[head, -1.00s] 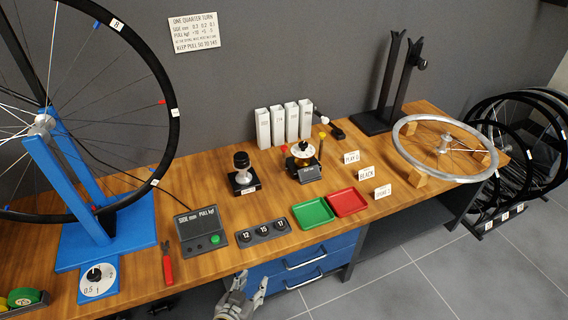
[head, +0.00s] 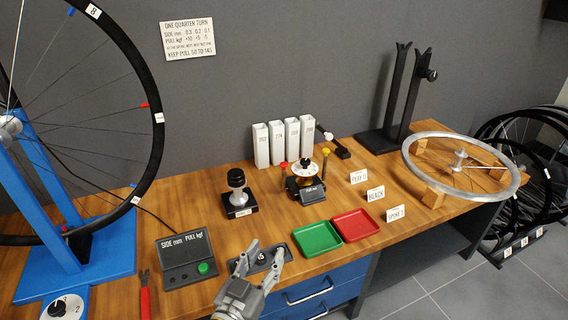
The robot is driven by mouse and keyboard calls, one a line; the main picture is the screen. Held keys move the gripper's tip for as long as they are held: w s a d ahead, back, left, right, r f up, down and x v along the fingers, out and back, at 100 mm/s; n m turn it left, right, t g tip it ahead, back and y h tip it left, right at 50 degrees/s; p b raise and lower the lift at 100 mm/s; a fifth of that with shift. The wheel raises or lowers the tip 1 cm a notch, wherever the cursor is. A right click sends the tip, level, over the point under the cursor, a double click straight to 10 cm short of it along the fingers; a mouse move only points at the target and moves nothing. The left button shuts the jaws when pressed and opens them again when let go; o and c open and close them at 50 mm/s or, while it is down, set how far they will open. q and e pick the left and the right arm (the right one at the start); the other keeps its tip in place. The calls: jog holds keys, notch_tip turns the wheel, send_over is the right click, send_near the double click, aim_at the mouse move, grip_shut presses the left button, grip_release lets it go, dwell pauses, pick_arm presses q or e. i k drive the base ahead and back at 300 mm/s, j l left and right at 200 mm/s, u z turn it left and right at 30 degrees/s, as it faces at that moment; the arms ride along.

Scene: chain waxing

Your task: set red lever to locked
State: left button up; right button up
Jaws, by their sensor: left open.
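A small red knob (head: 283,165) stands at the left side of a dial device (head: 304,179) with a white round top, near the middle of the bench. It looks like the red lever; its locked mark cannot be read. A yellow knob (head: 326,153) stands at the device's right. My left gripper (head: 268,247) is open and empty, with its fingers pointing up the picture. It is in front of a dark number tray (head: 273,259) and covers part of it, well short of the red knob. My right gripper is not in view.
A black stand with a silver knob (head: 238,192) stands left of the device. Green (head: 316,238) and red (head: 354,226) trays lie in front of it. White upright boxes (head: 278,143) stand behind. A display unit (head: 187,262) sits at the left.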

aim_at(283, 164)
jog(key=i, duration=0.85)
